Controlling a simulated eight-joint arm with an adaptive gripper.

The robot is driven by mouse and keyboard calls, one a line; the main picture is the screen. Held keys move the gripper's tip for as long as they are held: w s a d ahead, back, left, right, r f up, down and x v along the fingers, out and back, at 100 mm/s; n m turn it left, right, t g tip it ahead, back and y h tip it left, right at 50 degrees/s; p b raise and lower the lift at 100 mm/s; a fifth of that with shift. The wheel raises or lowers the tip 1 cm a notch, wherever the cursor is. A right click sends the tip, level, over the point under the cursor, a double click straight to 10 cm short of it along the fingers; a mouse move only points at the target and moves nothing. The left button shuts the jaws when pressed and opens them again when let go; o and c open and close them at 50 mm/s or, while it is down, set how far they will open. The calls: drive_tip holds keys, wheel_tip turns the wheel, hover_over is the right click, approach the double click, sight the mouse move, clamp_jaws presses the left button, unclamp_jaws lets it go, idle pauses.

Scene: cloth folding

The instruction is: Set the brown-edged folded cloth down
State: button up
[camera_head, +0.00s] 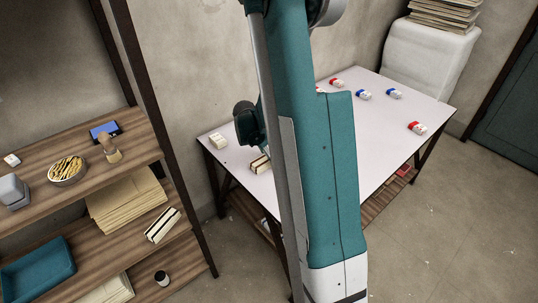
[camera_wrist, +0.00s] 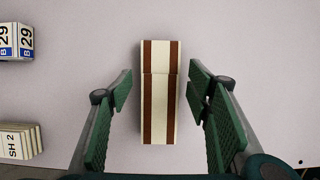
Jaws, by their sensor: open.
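The brown-edged folded cloth (camera_wrist: 160,92) is a cream block with a brown stripe along each long side. It lies on the white table, between the two green fingers of my gripper (camera_wrist: 160,84) in the wrist view. The fingers are open, with a clear gap between each of them and the cloth. In the head view a small cream, dark-striped block (camera_head: 260,163) on the table just below my gripper looks like this cloth. My own arm hides the middle of the table and part of the gripper there.
The white table (camera_head: 400,140) holds several red- or blue-marked white blocks (camera_head: 417,127) and a pale block (camera_head: 219,142). In the wrist view, blocks marked B 29 (camera_wrist: 17,41) and SH 2 (camera_wrist: 18,143) stand at left. A wooden shelf (camera_head: 140,150) holds another striped bundle (camera_head: 162,225).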

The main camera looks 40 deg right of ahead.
drive_tip(key=shift+r, duration=0.25)
drive_tip(key=p+v, duration=0.3)
drive_tip(key=v, duration=0.8)
drive_tip(key=shift+a+r, duration=0.25)
drive_tip(key=shift+r, duration=0.1)
idle(0.5)
drive_tip(key=s+a+r+m+t+y, duration=0.15)
drive_tip(key=s+a+r+m, duration=0.25)
drive_tip(key=a+r, duration=0.4)
drive_tip(key=s+a+r+m+t, duration=0.2)
drive_tip(key=s+a+r+m, duration=0.2)
drive_tip(key=a+r, duration=0.4)
drive_tip(key=s+a+r+m+t+y, duration=0.3)
drive_tip(key=s+a+m, duration=0.7)
drive_tip(key=s+a, duration=0.5)
drive_tip(key=shift+a+r+t, duration=0.15)
drive_tip(key=shift+a+t, duration=0.2)
drive_tip(key=shift+a, duration=0.5)
